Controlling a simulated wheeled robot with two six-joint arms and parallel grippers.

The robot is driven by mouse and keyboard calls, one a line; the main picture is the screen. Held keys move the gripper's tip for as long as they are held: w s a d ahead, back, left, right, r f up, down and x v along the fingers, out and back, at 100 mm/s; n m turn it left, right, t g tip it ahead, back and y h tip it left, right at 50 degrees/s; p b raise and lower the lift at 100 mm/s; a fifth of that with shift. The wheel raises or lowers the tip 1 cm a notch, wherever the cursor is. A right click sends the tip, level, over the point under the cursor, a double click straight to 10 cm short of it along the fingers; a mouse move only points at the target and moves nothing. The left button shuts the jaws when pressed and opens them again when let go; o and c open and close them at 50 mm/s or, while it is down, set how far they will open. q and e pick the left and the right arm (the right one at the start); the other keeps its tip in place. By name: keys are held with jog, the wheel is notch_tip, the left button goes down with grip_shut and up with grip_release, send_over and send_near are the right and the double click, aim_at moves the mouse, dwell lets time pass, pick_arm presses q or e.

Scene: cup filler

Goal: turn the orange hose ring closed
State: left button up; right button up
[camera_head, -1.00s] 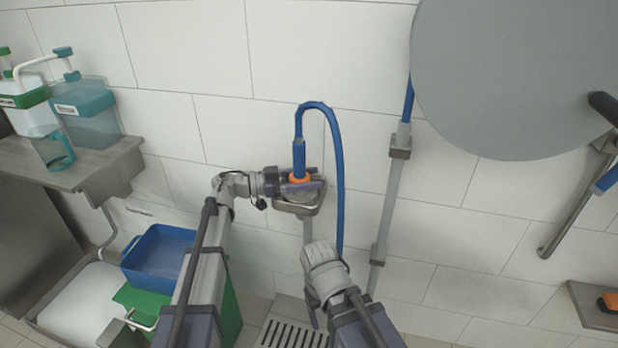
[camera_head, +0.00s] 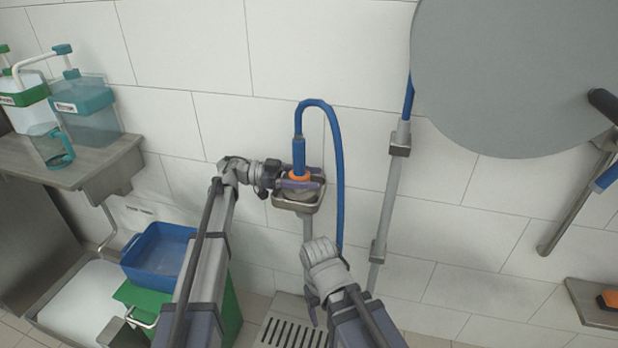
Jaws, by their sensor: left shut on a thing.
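The orange hose ring (camera_head: 299,177) sits at the lower end of the blue hose (camera_head: 299,154), just above a small metal wall holder (camera_head: 310,207). My left gripper (camera_head: 302,180) reaches in from the left and is shut on the orange ring, one finger on either side of it. The fingers hide part of the ring. My right arm comes up from the bottom, with its wrist (camera_head: 325,268) below the holder; its fingers are mostly hidden, so their opening cannot be told.
A shelf (camera_head: 75,172) with two dispenser bottles and a teal jug (camera_head: 52,147) is at the left. A blue tub (camera_head: 158,256) stands below it. A large grey disc (camera_head: 520,70) fills the upper right. A small shelf (camera_head: 590,308) holds an orange item. A floor drain (camera_head: 290,332) lies below.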

pick_arm(q)
jog(key=o, duration=1.4)
jog(key=shift+c, duration=0.2)
jog(key=shift+a, duration=0.1)
jog(key=a, duration=0.3)
jog(key=w+a, duration=0.1)
jog(key=a, duration=0.3)
jog(key=shift+w+a, duration=0.2)
jog(key=shift+a, duration=0.05)
